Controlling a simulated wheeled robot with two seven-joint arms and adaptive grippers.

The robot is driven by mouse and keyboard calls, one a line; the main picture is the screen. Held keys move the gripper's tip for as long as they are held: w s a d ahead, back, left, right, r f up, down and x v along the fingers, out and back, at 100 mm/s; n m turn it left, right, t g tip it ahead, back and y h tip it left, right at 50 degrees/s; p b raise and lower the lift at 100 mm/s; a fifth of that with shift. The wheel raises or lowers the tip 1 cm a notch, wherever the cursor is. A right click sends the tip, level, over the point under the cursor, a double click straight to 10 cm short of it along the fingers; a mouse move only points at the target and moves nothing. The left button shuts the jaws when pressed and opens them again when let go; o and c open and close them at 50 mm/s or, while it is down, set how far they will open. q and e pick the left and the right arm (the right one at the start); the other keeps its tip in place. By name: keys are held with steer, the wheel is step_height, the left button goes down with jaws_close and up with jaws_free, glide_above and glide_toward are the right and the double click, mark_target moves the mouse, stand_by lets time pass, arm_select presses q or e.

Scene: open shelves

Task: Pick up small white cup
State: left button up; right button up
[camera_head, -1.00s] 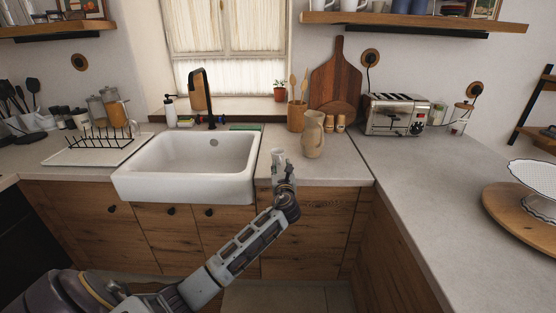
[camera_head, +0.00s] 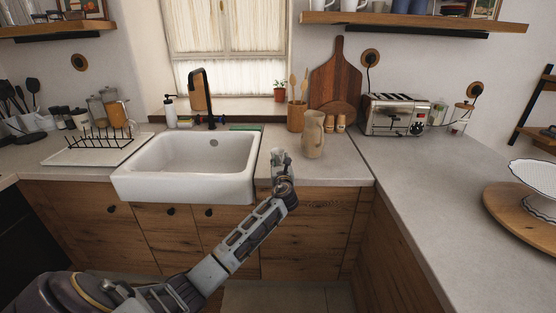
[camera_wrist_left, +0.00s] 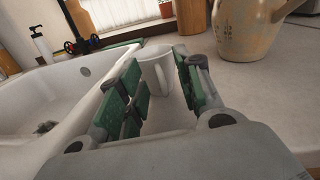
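The small white cup (camera_wrist_left: 154,74) stands upright on the counter beside the sink and shows between my left fingers in the left wrist view. My left gripper (camera_head: 280,159) reaches over the counter's front edge to the cup. The green-padded fingers are open, one on each side of the cup, and do not look closed on it. In the head view the gripper mostly hides the cup. My right gripper is not in view.
A beige pitcher (camera_head: 313,136) stands just right of and behind the cup. The white sink (camera_head: 185,185) is close on the left. A utensil pot (camera_head: 297,117), cutting board (camera_head: 337,80) and toaster (camera_head: 394,115) are farther back. The right counter (camera_head: 430,190) has bare room.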

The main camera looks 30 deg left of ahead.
arm_select(q)
steer(key=shift+c, duration=0.8)
jaws_close()
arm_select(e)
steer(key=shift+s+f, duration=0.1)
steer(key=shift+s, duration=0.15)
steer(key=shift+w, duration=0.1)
arm_select(q)
steer(key=shift+r, duration=0.25)
